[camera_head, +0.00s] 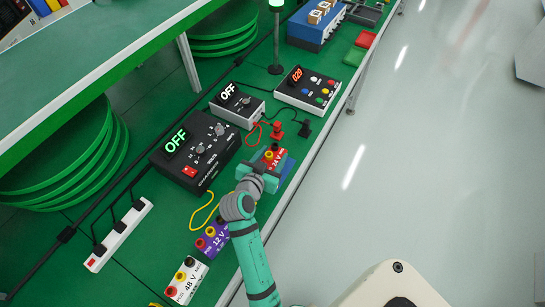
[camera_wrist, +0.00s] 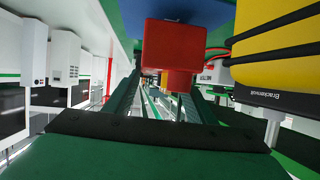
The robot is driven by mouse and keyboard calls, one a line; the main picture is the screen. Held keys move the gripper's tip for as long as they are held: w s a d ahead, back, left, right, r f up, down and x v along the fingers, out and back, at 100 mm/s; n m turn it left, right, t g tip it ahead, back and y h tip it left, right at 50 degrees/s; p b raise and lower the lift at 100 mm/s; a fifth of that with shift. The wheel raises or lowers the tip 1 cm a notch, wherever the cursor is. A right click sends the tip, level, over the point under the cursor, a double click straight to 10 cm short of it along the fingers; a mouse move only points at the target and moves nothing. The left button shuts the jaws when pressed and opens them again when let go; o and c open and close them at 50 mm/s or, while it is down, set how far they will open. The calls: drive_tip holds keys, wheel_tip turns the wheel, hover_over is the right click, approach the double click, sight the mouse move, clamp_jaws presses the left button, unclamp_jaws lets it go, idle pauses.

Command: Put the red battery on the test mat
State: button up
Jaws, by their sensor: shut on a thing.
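The red battery (camera_head: 273,156), marked 24 V, is between the fingers of my gripper (camera_head: 262,172) near the bench's right edge. In the wrist view the red battery (camera_wrist: 185,45) fills the upper middle, with my gripper's fingers (camera_wrist: 160,95) on both sides of it. A blue flat patch (camera_head: 290,168), seemingly the test mat, shows beside and under the battery; my gripper and the battery hide much of it. Blue also shows at the top of the wrist view (camera_wrist: 180,10). I cannot tell whether the battery touches the mat.
A purple 12 V battery (camera_head: 213,238) and a white 48 V battery (camera_head: 187,281) stand at the front. A black unit (camera_head: 195,150) and a smaller grey unit (camera_head: 237,105) both read OFF. Red (camera_head: 277,131) and black (camera_head: 304,129) clips lie just behind. A power strip (camera_head: 118,235) is left.

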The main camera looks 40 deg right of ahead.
drive_tip(key=shift+s+d+f, duration=0.1)
drive_tip(key=shift+s+f, duration=0.05)
drive_tip(key=shift+f, duration=0.5)
drive_tip(key=o, duration=1.8)
drive_tip(key=shift+s+a+r, duration=0.15)
drive_tip(key=shift+s+a, duration=0.1)
drive_tip(key=shift+a, duration=0.25)
drive_tip(key=v, duration=1.1)
